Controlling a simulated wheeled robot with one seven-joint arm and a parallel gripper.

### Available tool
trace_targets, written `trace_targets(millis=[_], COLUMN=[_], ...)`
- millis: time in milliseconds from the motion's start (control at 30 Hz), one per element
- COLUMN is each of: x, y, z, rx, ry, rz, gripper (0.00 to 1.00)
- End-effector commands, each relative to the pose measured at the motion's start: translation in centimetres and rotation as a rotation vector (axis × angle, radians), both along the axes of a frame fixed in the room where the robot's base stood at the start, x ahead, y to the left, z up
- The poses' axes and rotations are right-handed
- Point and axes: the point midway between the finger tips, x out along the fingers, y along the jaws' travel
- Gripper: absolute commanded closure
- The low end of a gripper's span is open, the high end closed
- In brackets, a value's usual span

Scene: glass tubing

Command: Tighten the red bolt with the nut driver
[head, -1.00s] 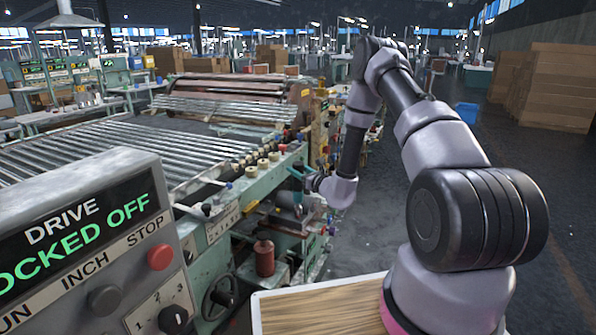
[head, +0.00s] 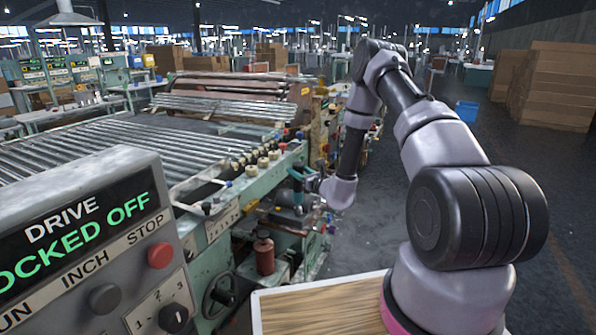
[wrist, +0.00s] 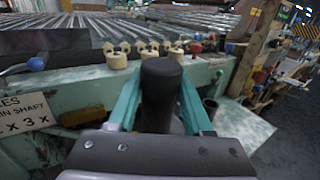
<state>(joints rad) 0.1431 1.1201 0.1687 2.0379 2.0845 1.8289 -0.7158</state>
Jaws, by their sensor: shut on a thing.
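My gripper (head: 301,176), with teal fingers, is at the near right corner of the green machine. In the wrist view my gripper (wrist: 160,100) is shut around an upright, dark, round-topped handle, which I take to be the nut driver (wrist: 161,78). The lower end of the nut driver is hidden behind my gripper and wrist. Small red parts show along the machine's edge, one beside the cream knobs in the wrist view; I cannot tell whether any of them is the red bolt.
The machine's bed of metal rollers (head: 110,150) lies left of my gripper. Cream knobs (wrist: 117,60) line its edge just beyond the handle. A control box (head: 90,240) reading "LOCKED OFF" stands at near left. A wooden tabletop (head: 320,306) is in front.

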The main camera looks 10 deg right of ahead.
Motion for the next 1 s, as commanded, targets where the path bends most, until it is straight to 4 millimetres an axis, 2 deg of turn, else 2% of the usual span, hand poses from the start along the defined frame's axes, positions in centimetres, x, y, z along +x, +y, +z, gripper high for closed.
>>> trace_targets(millis=[1000], x=[0.06], y=[0.02], z=[-0.75], rx=[0.0], ry=[-0.003], rz=[0.0], gripper=[1.0])
